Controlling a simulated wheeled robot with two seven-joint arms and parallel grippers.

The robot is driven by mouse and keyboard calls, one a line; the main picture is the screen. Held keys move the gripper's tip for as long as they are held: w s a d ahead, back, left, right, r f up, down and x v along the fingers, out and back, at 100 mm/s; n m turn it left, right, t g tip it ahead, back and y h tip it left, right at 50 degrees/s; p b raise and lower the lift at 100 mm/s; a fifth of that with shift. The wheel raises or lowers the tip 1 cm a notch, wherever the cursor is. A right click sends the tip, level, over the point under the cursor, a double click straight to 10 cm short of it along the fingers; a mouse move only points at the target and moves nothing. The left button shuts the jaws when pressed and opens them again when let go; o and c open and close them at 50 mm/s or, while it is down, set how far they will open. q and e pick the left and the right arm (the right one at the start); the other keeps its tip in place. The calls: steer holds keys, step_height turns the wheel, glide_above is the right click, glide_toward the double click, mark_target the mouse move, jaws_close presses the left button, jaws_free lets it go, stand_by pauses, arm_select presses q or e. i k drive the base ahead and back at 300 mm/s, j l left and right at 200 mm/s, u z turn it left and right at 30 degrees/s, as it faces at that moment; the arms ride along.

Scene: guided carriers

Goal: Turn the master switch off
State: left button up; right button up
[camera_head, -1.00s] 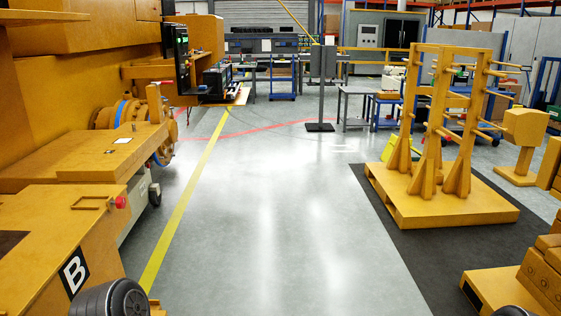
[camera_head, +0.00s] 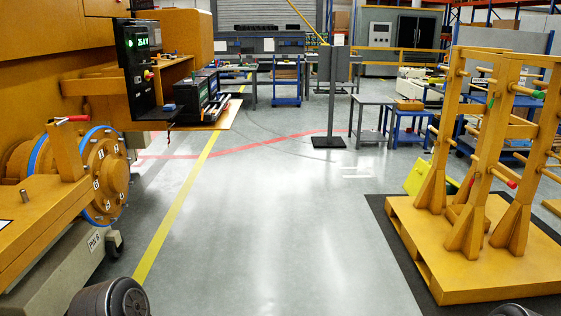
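A black control panel (camera_head: 138,68) stands at the left, fixed to the orange machine, with a lit green readout. A small red knob on a yellow base (camera_head: 148,74) sits below the readout. I cannot tell from here whether this is the master switch, nor its position. Neither gripper is in view; only dark rounded parts, likely of my own arms, show at the bottom edge.
An orange flanged drum with a blue ring (camera_head: 103,172) and a grey "PIN B" base (camera_head: 62,265) stand at the left. An orange rack on a pallet (camera_head: 480,285) fills the right. A grey post (camera_head: 333,95) stands ahead. The grey floor between is clear.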

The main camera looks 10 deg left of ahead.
mark_target(147, 75)
steer(key=i, duration=2.65)
steer(key=i+u, duration=0.15)
steer(key=i, duration=0.35)
steer(key=i+l+u, duration=0.15)
steer(key=i, duration=0.4)
steer(key=i+l+u, duration=0.15)
steer(key=i, duration=0.35)
steer(key=i+l+u, duration=0.15)
steer(key=i, duration=0.35)
steer(key=i+l+u, duration=0.2)
steer(key=u, duration=0.2)
steer(key=i+l+u, duration=0.6)
steer(key=l+u, duration=0.15)
steer(key=i+l+u, duration=0.15)
steer(key=l+u, duration=0.2)
steer(key=i+l+u, duration=0.1)
steer(key=l+u, duration=0.3)
steer(key=l, duration=0.1)
